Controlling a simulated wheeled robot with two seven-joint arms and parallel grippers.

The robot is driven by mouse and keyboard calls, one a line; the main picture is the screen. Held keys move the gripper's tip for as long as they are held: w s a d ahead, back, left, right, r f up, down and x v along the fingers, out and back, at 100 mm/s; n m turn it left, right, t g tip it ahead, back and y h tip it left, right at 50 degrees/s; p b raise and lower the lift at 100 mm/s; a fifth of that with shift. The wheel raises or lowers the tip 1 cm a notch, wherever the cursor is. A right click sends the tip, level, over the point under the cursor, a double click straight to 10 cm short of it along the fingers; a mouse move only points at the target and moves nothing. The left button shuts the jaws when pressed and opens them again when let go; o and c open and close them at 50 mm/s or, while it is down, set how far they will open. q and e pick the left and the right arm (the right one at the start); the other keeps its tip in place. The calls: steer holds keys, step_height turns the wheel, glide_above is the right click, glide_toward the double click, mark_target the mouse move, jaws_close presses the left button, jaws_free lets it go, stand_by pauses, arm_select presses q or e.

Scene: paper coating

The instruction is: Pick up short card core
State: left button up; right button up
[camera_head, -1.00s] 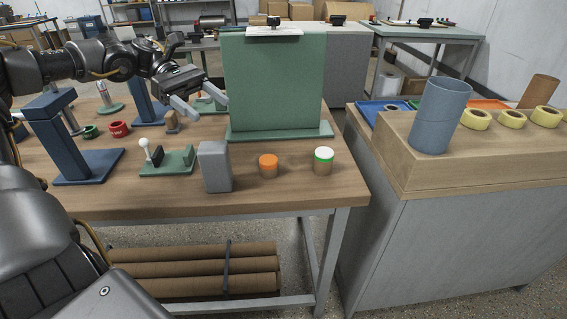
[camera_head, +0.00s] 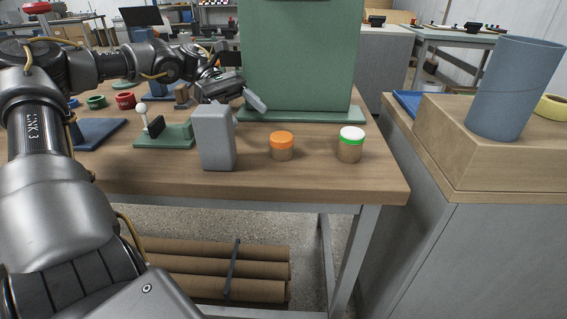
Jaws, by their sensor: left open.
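Two short card-brown cylinders stand upright on the wooden table (camera_head: 300,185). One has an orange top (camera_head: 282,146), and the other has a white top with a green band (camera_head: 350,145). I cannot tell which is the short card core. My left gripper (camera_head: 247,103) is open and empty, with its fingers angled down to the right. It is above and behind the grey block (camera_head: 217,138), left of the orange-topped cylinder and apart from it. The block may hide part of the gripper. My right gripper is not in view.
A tall green panel (camera_head: 302,55) stands behind the cylinders. A green base with a white-knobbed lever (camera_head: 165,138) is left of the block. A blue-grey tube (camera_head: 514,88) stands on the right-hand wooden step (camera_head: 480,165). The table's front right corner is clear.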

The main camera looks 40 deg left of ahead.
mark_target(278, 144)
arm_select(q)
steer(key=shift+d+f, duration=0.1)
steer(key=shift+f, duration=0.25)
steer(key=shift+x, duration=2.75)
steer(key=x, duration=0.4)
steer(key=shift+w+f+b, duration=0.1)
steer(key=shift+f+b, duration=0.05)
steer(key=shift+b, duration=0.15)
steer(key=shift+d+f, duration=0.15)
steer(key=shift+d, duration=0.4)
steer(key=c, duration=1)
steer(key=shift+c, duration=0.3)
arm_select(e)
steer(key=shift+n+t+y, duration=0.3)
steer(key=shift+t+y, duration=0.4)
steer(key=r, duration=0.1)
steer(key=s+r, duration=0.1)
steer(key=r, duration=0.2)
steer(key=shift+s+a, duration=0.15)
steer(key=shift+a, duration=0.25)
